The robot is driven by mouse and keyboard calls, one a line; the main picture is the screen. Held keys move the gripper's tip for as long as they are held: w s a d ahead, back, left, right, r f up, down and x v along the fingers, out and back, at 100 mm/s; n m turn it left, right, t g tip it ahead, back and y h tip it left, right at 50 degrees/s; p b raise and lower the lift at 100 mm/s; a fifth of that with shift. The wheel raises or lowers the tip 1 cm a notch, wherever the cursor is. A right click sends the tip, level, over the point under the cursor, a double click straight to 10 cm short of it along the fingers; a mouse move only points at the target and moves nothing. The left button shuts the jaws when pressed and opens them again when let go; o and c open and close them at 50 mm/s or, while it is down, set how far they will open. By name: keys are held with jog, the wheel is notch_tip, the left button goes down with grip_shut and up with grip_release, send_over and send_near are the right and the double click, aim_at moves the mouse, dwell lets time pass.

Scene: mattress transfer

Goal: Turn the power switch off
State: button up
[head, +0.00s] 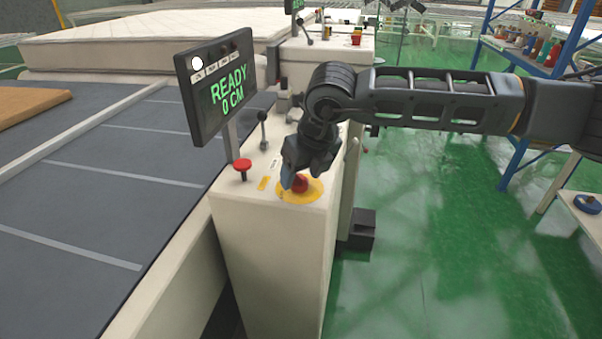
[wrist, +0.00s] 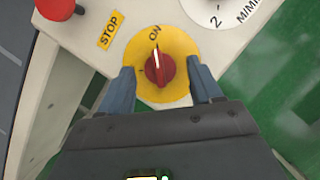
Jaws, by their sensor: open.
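The power switch (wrist: 160,69) is a red rotary knob on a round yellow plate (wrist: 180,40). Its white pointer line points toward the word ON in the wrist view. In the head view the red knob (head: 299,184) sits on the near end of the white control cabinet's top. My gripper (wrist: 161,84) is open, with one blue-grey finger on each side of the knob. Whether the fingers touch the knob I cannot tell. In the head view my gripper (head: 303,178) points down over the yellow plate and partly hides the knob.
A red mushroom button (head: 242,165) and a black lever (head: 263,130) stand beside the switch. A display (head: 220,85) reads READY 0 CM. A yellow STOP label (wrist: 110,30) lies left of the plate. A conveyor (head: 110,190) runs at left; green floor (head: 450,250) is open at right.

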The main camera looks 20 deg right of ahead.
jog(key=shift+w+f, duration=0.2)
jog(key=shift+f, duration=0.3)
jog(key=c, duration=1)
